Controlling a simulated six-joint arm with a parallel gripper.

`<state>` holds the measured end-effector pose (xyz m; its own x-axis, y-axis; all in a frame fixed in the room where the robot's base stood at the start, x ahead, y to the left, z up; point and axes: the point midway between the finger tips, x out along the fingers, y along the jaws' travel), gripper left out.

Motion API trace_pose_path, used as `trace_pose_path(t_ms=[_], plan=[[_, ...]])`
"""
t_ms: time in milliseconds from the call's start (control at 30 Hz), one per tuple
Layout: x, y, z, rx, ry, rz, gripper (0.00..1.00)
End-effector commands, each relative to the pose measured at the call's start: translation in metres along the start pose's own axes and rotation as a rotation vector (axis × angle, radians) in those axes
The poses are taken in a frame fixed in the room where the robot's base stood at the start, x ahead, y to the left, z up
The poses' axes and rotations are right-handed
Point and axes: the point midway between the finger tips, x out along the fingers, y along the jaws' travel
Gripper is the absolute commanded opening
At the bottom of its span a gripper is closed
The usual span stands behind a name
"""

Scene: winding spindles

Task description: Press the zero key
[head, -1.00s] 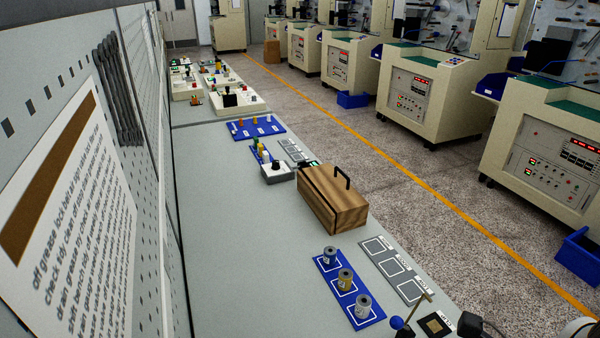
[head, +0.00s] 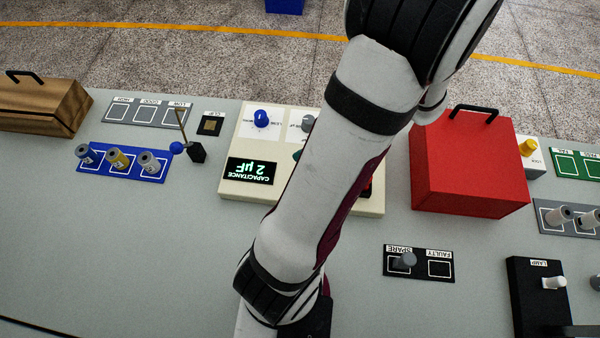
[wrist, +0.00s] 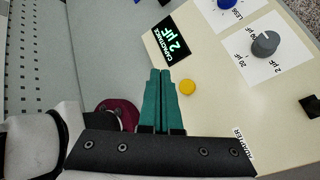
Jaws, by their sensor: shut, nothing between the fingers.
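The cream capacitance meter (head: 235,192) stands on the bench, partly hidden behind my arm. Its dark display (head: 250,171) reads "CAPACITANCE 2 µF"; the display also shows in the wrist view (wrist: 171,41). A round yellow button (wrist: 187,87) sits on the meter's top face in the wrist view; I can read no label on it. It is hidden in the head view. My gripper (wrist: 160,72) has its teal fingers shut together and empty. In the wrist view the fingertips are just left of the yellow button; I cannot tell their height above the panel.
The meter also has a blue knob (head: 261,119) and a grey range knob (wrist: 265,43). A red box (head: 465,175) stands right of the meter. A blue tray (head: 105,172) with several spools and a small stand (head: 196,152) are to the left.

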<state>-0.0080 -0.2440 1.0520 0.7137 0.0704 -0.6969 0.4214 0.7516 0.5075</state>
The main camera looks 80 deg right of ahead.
Motion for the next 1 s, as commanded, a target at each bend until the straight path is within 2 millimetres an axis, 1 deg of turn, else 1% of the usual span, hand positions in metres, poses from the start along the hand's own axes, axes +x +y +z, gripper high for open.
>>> trace_pose_path(t_ms=[300, 500, 700, 1000], plan=[[0.033, -0.023, -0.024, 0.001, 0.0, 0.004, 0.0], [0.049, -0.035, -0.035, 0.0, 0.0, 0.002, 0.0], [0.055, -0.04, -0.04, -0.001, 0.0, 0.0, 0.0], [0.055, -0.04, -0.04, -0.001, 0.0, 0.0, 0.0]])
